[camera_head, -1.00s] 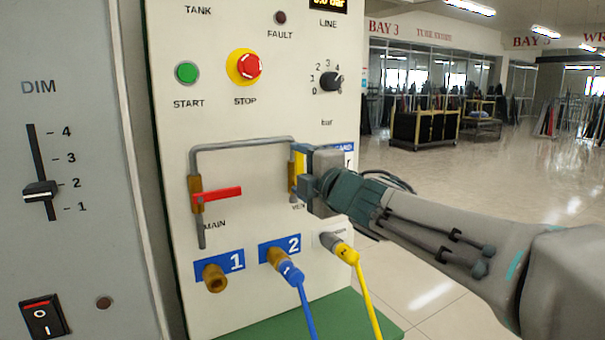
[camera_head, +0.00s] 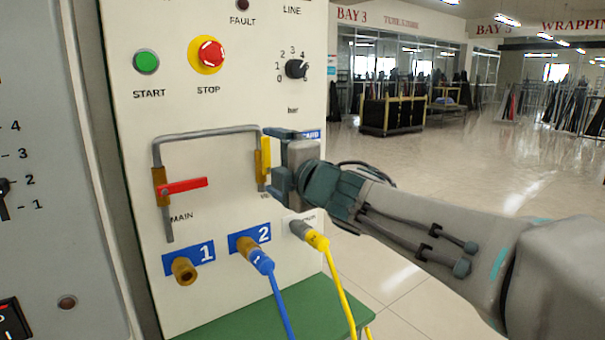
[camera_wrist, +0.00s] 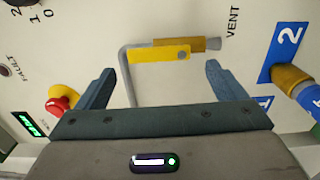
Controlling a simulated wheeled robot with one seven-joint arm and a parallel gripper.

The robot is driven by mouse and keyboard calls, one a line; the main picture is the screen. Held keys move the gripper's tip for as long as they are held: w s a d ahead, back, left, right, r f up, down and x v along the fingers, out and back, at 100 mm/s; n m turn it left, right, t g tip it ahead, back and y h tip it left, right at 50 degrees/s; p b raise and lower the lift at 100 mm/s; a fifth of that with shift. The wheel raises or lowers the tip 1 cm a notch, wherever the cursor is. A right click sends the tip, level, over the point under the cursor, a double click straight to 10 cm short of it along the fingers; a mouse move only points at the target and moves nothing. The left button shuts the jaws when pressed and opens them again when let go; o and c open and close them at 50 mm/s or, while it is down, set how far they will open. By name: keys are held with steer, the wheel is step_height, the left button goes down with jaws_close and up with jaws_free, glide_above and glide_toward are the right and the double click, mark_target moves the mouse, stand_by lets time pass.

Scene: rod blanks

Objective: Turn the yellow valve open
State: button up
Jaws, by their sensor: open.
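The yellow valve handle (camera_head: 265,157) stands upright, in line with its brass body on the right leg of the grey pipe (camera_head: 205,135). In the wrist view the yellow handle (camera_wrist: 160,54) lies along the brass body (camera_wrist: 213,44), by the VENT label. My gripper (camera_head: 272,157) is open in front of the panel at the valve. In the wrist view its two fingers (camera_wrist: 158,82) are wide apart, with the handle ahead between them and no visible contact. The head view partly hides the valve's lower end and the VENT label behind my gripper.
A red MAIN handle (camera_head: 183,187) sticks out sideways on the pipe's left leg. Below are brass port 1 (camera_head: 184,270), a blue hose (camera_head: 262,262) at port 2 and a yellow hose (camera_head: 317,240). A red stop button (camera_head: 211,52) is above. Open floor lies to the right.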

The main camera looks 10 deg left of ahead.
steer(key=p+v, duration=0.1)
steer(key=v, duration=1)
steer(key=shift+p, duration=0.3)
